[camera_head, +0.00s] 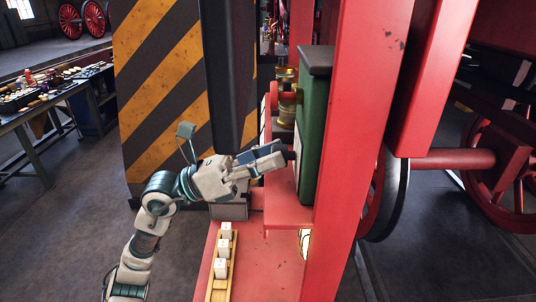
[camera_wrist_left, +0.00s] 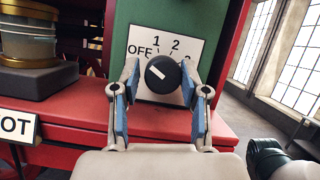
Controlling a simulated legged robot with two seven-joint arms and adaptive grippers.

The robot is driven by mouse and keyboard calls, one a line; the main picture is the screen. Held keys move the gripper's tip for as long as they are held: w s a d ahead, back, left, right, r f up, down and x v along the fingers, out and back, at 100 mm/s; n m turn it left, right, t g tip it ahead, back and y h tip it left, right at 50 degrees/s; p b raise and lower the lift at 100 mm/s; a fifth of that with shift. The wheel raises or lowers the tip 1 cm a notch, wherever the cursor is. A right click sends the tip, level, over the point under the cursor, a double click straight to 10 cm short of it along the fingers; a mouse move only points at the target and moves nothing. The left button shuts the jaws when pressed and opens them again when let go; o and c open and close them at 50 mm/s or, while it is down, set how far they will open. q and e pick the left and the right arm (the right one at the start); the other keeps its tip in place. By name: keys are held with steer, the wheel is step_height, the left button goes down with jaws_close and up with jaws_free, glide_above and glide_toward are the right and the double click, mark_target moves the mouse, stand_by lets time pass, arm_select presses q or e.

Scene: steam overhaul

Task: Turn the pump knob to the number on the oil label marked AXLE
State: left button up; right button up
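The black pump knob (camera_wrist_left: 163,75) has a white pointer line aimed up and left, toward OFF. It sits on a white dial plate (camera_wrist_left: 188,48) with OFF, 1, 2 and a partly hidden mark at right, on a green box (camera_head: 314,125). My left gripper (camera_wrist_left: 158,68) is open, its blue-padded fingers on either side of the knob; contact is unclear. In the head view my left gripper (camera_head: 284,158) reaches the box's left face, where the knob is mostly hidden. I cannot read an AXLE label in either view. My right gripper is not in view.
A red post (camera_head: 362,100) stands right of the box. A wooden tray (camera_head: 211,290) with several white blocks lies on the red ledge below my arm. A brass container (camera_wrist_left: 27,45) and a sign ending in "OT" (camera_wrist_left: 17,127) are at left in the wrist view.

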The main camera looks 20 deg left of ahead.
arm_select(q)
steer(key=shift+s+d, duration=0.1)
steer(key=shift+d, duration=0.15)
steer(key=c, duration=0.4)
steer(key=shift+c, duration=0.2)
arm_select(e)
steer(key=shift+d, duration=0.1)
arm_select(q)
steer(key=shift+d+f, duration=0.1)
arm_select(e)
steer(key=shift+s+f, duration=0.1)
